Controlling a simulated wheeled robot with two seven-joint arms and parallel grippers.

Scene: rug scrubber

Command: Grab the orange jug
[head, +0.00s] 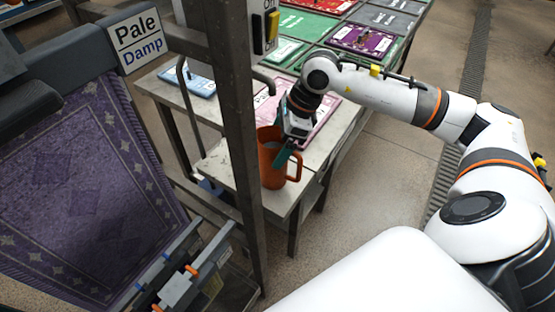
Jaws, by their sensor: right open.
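The orange jug (271,168) stands upright near the front end of a grey metal table, with its handle (296,168) on the right. My right gripper (284,155) reaches down from above at the jug's rim and handle side. Its teal fingertips overlap the jug in the picture. The right gripper is open; I cannot tell whether a finger touches the jug or sits inside its mouth. My left gripper does not show.
A dark metal post (242,140) rises just left of the jug. A purple rug (75,190) hangs at the left beside a "Pale Damp" sign (138,37). Several coloured boards, including a purple one (362,40), lie on the table behind. Floor right of the table is clear.

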